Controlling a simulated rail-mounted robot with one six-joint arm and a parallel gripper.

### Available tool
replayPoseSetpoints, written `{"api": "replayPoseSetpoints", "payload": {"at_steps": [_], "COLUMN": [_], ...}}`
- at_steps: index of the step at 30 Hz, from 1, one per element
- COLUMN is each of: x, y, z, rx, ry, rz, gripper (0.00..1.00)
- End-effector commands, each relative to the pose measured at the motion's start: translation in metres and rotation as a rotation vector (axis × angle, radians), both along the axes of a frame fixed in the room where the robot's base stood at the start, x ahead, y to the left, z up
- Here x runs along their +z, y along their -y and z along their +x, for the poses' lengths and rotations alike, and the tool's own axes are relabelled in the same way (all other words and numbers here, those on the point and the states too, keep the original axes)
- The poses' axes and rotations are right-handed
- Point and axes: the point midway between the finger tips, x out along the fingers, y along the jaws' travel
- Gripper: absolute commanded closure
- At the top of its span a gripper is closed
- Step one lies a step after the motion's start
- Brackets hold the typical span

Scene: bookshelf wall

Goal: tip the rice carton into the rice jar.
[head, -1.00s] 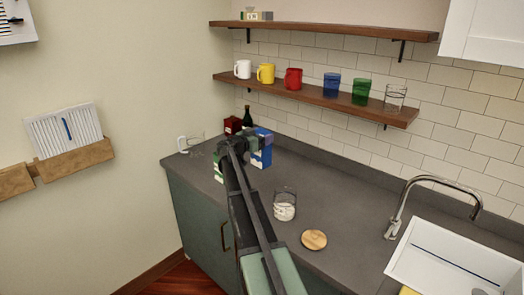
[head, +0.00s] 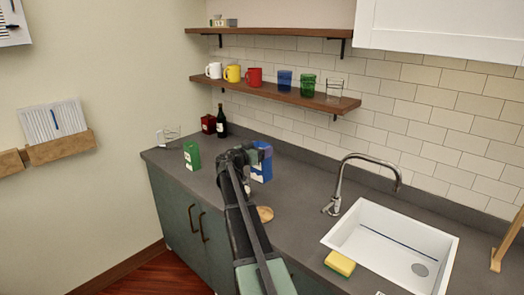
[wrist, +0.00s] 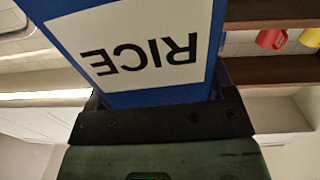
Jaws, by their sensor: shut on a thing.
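My gripper (head: 243,157) is shut on the blue rice carton (head: 262,165), above the counter. The carton looks roughly upright in the head view. In the wrist view the carton (wrist: 140,45) fills the space past the gripper (wrist: 160,122), with its white RICE label upside down in the picture. No rice is seen pouring. The round wooden lid (head: 265,214) lies on the counter, just right of my arm.
A green carton (head: 191,155), a glass vessel (head: 172,132), a dark red box (head: 208,124) and a dark bottle (head: 221,122) stand at the counter's left end. Mugs and glasses line the lower shelf (head: 270,91). The sink (head: 395,240), faucet (head: 340,190) and sponge (head: 340,263) are at right.

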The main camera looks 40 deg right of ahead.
Motion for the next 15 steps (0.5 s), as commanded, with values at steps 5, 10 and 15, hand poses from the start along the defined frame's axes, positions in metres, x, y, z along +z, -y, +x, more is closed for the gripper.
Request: {"api": "replayPoseSetpoints", "payload": {"at_steps": [5,10,15], "x": [-0.019,-0.032,-0.045], "y": [0.000,0.000,-0.001], "z": [0.012,0.022,0.032], "rx": [0.000,0.001,0.000], "ry": [-0.084,-0.167,-0.249], "rz": [-0.004,-0.007,-0.011], "gripper": [0.79,0.79,0.79]}}
